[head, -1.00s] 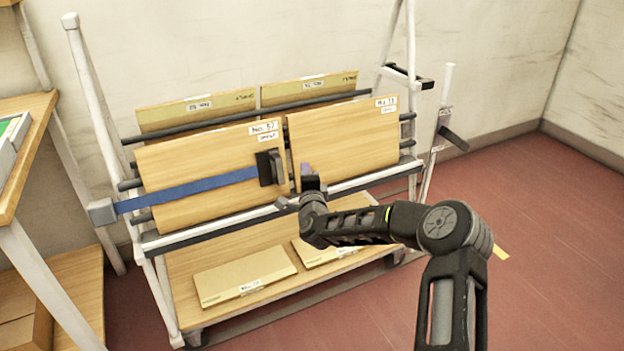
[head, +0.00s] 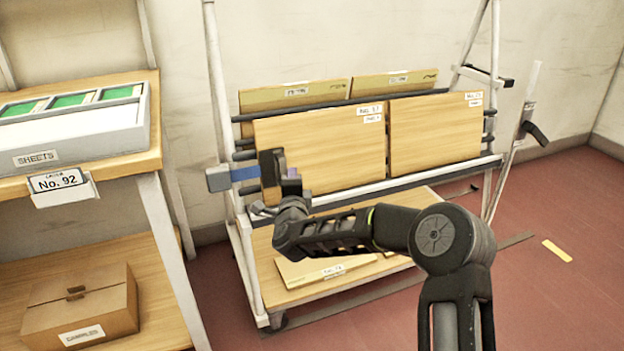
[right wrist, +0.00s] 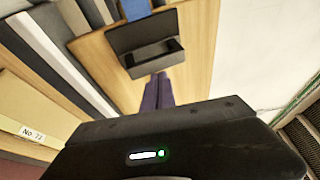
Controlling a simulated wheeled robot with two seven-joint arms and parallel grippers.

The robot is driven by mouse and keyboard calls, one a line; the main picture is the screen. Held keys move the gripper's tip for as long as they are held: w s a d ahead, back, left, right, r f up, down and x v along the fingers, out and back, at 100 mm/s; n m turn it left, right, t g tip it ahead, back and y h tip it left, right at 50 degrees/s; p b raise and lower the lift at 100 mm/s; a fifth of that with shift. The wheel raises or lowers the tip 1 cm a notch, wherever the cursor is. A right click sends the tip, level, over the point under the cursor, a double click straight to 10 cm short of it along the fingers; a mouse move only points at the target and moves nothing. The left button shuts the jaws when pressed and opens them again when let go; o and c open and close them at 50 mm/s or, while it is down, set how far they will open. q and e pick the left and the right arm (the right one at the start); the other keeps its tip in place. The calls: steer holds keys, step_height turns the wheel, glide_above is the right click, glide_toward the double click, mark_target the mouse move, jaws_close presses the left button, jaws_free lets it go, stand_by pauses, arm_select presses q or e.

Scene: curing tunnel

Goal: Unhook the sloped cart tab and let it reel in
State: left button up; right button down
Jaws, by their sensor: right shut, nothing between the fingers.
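The dark tab (head: 267,170) is at the left end of the sloped cart (head: 236,235), in front of the left board. A short stretch of blue strap (head: 244,174) runs from it to the grey reel housing (head: 218,179) on the left post. My right gripper (head: 291,184) is just right of the tab. In the right wrist view its purple fingers (right wrist: 159,90) are shut together and empty, with their tips by the edge of the tab (right wrist: 145,47). I cannot tell whether they touch it. My left gripper is not in view.
Wooden boards (head: 436,132) lean on the cart's rails, and more lie on its lower shelf (head: 265,262). A workbench (head: 152,160) with a sheets tray (head: 75,138) stands at left, above a cardboard box (head: 82,305). The floor at right is mostly open.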

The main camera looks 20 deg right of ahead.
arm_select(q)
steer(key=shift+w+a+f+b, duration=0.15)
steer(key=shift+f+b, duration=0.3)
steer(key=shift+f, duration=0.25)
arm_select(e)
steer(key=a, duration=0.8)
steer(key=shift+a, duration=0.4)
steer(key=shift+w+a, duration=0.1)
